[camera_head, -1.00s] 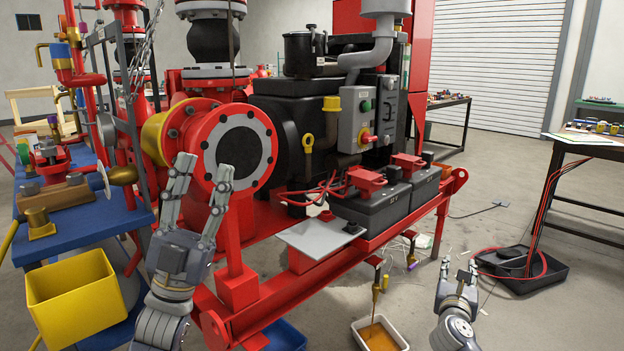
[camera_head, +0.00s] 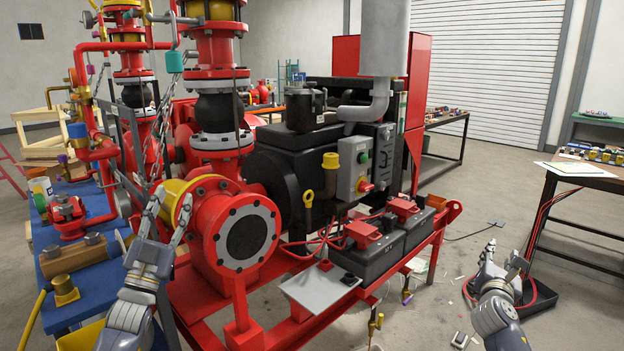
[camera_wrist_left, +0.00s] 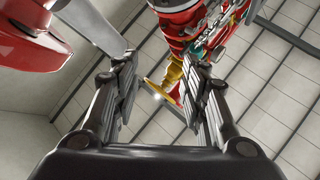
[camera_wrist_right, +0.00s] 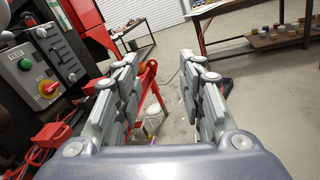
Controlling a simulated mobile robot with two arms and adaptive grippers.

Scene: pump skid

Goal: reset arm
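My left gripper (camera_head: 168,212) is open and points up in front of the red pump flange (camera_head: 247,236) in the head view. In the left wrist view my left gripper (camera_wrist_left: 160,85) has its fingers apart with nothing between them; red and yellow piping shows beyond. My right gripper (camera_head: 506,256) is at the lower right of the head view, over the floor beside the skid. In the right wrist view my right gripper (camera_wrist_right: 165,80) has its fingers wide apart and is empty.
The red skid frame (camera_head: 425,262) carries a grey control box (camera_head: 353,170) and black batteries (camera_head: 375,240). A blue table (camera_head: 60,312) with fittings stands at the left. A worktable (camera_head: 585,175) stands at the right. A black tray (camera_head: 540,298) lies on the floor near my right gripper.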

